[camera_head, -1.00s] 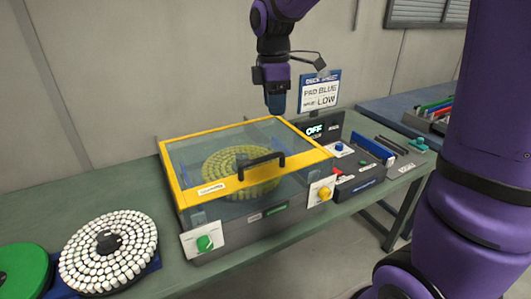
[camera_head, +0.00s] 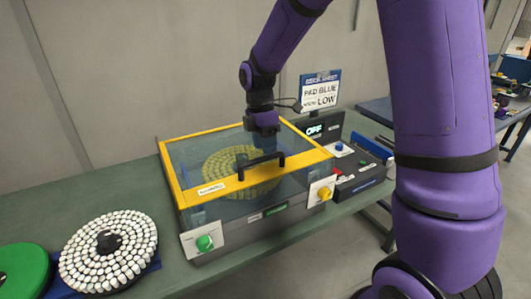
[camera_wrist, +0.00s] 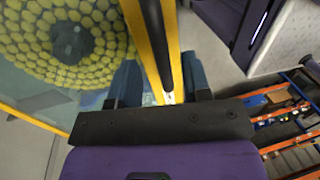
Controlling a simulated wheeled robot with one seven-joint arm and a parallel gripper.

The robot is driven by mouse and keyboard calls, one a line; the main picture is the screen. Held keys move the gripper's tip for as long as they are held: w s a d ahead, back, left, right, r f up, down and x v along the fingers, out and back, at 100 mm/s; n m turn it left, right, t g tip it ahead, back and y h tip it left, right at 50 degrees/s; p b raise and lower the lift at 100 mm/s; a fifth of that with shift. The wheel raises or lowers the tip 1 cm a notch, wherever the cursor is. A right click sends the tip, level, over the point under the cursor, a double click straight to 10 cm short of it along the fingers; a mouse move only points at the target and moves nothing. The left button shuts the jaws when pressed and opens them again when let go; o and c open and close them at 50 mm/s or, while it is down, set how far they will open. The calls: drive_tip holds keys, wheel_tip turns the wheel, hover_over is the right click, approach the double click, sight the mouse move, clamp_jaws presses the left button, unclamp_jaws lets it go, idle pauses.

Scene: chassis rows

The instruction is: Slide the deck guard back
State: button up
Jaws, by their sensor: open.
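The deck guard (camera_head: 196,191) is a clear cover with a yellow frame, lying over the grey deck box (camera_head: 235,234). Its black bar handle (camera_head: 262,161) stands on the front yellow strip. Under the clear panel is a round plate of yellow pieces (camera_head: 225,165), also in the wrist view (camera_wrist: 100,40). My gripper (camera_head: 266,131) is open and empty, just above and behind the handle in the head view. In the wrist view, the handle (camera_wrist: 155,35) runs lengthwise toward the gap between my open fingers (camera_wrist: 161,82). I cannot tell whether they touch it.
A tray of white pieces (camera_head: 85,250) and a green disc (camera_head: 18,270) lie left on the bench (camera_head: 110,190). A green knob (camera_head: 204,243) and yellow knob (camera_head: 325,193) flank the box front. A display reading OFF (camera_head: 315,130), a sign (camera_head: 320,93) and control box (camera_head: 360,165) stand right.

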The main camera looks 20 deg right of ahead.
drive_tip(key=shift+s+f, duration=0.15)
drive_tip(key=shift+f, duration=0.55)
drive_tip(key=shift+s+f, duration=0.1)
drive_tip(key=shift+f, duration=0.55)
